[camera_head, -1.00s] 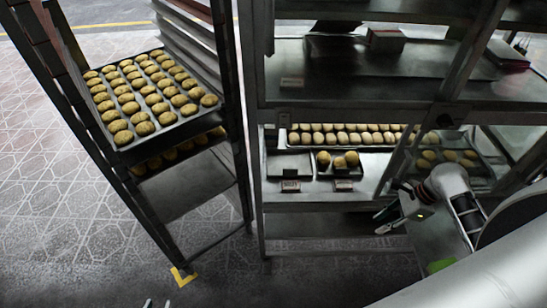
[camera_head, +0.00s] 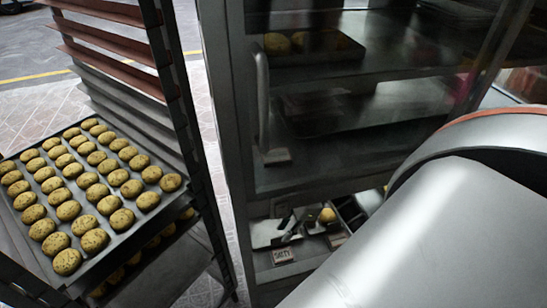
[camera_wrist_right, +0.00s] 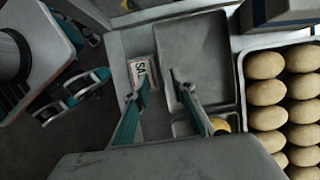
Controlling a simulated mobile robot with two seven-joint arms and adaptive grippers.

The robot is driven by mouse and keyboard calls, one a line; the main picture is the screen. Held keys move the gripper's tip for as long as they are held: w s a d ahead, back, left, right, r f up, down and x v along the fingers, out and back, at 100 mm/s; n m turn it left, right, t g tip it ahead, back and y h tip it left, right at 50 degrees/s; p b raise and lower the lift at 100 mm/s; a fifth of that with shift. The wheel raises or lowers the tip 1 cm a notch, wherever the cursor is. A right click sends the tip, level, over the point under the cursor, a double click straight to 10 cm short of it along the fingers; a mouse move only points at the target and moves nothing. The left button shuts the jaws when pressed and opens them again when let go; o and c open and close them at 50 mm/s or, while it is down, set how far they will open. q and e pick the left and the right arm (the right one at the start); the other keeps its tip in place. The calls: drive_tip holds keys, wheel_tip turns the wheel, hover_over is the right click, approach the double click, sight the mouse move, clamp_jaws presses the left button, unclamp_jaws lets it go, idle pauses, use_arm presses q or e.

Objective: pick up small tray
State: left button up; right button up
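A small, empty grey tray (camera_wrist_right: 200,45) lies flat on the lower shelf of the glass cabinet. In the head view the tray (camera_head: 268,233) is partly hidden by my right gripper (camera_head: 298,225). In the right wrist view my right gripper (camera_wrist_right: 160,82) is open. One fingertip is over the tray and the other is outside its left edge, beside a price sign (camera_wrist_right: 143,72). I cannot tell whether they touch it. Teal and grey parts at the left of the wrist view look like my left gripper (camera_wrist_right: 75,92); its opening is unclear.
A long tray of buns (camera_wrist_right: 268,95) lies right of the small tray. Another small tray holds a bun (camera_head: 327,215). The cabinet (camera_head: 235,120) has shelves above. A rack with a cookie tray (camera_head: 130,232) stands at left.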

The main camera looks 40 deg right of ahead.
sight(279, 237)
drive_tip(key=shift+w, duration=0.25)
drive_tip(key=shift+x, duration=2.5)
drive_tip(key=shift+r, duration=0.1)
clamp_jaws()
